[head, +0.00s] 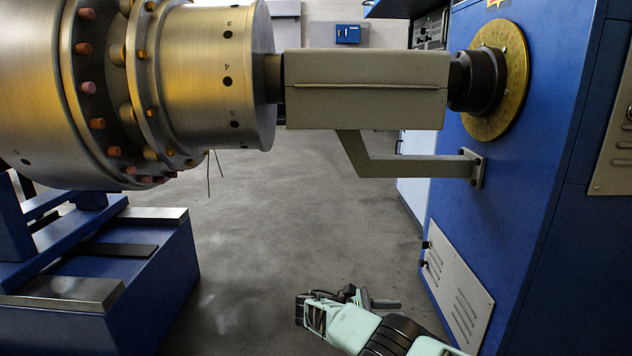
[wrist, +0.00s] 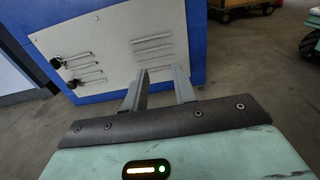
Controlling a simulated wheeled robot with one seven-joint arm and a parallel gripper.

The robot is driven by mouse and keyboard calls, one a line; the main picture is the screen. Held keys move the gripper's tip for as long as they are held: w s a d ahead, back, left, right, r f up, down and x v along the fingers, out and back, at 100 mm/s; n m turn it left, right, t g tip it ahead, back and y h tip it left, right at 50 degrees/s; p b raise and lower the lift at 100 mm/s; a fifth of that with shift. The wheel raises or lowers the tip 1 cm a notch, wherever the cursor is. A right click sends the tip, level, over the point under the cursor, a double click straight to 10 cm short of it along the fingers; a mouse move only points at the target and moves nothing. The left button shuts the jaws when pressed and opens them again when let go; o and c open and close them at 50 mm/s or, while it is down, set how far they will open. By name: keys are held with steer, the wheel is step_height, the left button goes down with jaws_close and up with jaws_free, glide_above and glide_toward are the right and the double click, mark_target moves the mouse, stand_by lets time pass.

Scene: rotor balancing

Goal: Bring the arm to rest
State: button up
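My gripper (wrist: 159,90) shows in the wrist view with its two grey fingers apart and nothing between them. It points toward the vented panel low on the blue machine cabinet, with no visible contact. In the head view my pale green arm reaches in from the bottom edge, and my gripper (head: 384,303) is low over the grey floor, between the blue stand and the cabinet. The large metal rotor (head: 205,75) lies horizontally at the upper left, well above my arm.
A beige shaft housing (head: 365,90) links the rotor to the blue cabinet (head: 540,130), with a bracket (head: 415,167) beneath it. The blue stand (head: 150,270) is at left. Grey floor (head: 290,220) between them is clear. A wooden cart (wrist: 240,6) stands behind in the wrist view.

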step_height(320, 180, up, 12)
steer(key=d+f+m+g+y+p, duration=0.1)
steer(key=d+m+g+y+p, duration=0.15)
steer(key=y+p, duration=0.25)
steer(key=s+a+r+m+y+p, duration=0.2)
steer(key=s+a+r+y+p, duration=0.3)
steer(key=r, duration=0.4)
steer(key=s+a+r+m+y+p, duration=0.2)
steer(key=s+r+y+p, duration=0.1)
steer(key=s+r, duration=0.5)
steer(key=s+r+m+t+y+p, duration=0.1)
steer(key=s+r+y+p, duration=0.15)
steer(key=s+r, duration=0.5)
steer(key=s+r+m+t+y+p, duration=0.1)
steer(key=s+r+m+p, duration=0.2)
steer(key=s, duration=0.7)
steer(key=s+r+t+y+p, duration=0.1)
steer(key=s+r+y+p, duration=0.15)
steer(key=s+r, duration=0.55)
step_height(320, 180, up, 36)
steer(key=p, duration=3.8)
steer(key=shift+s+a+r+h, duration=0.15)
steer(key=shift+s+r+h, duration=0.05)
steer(key=shift+s+h, duration=0.15)
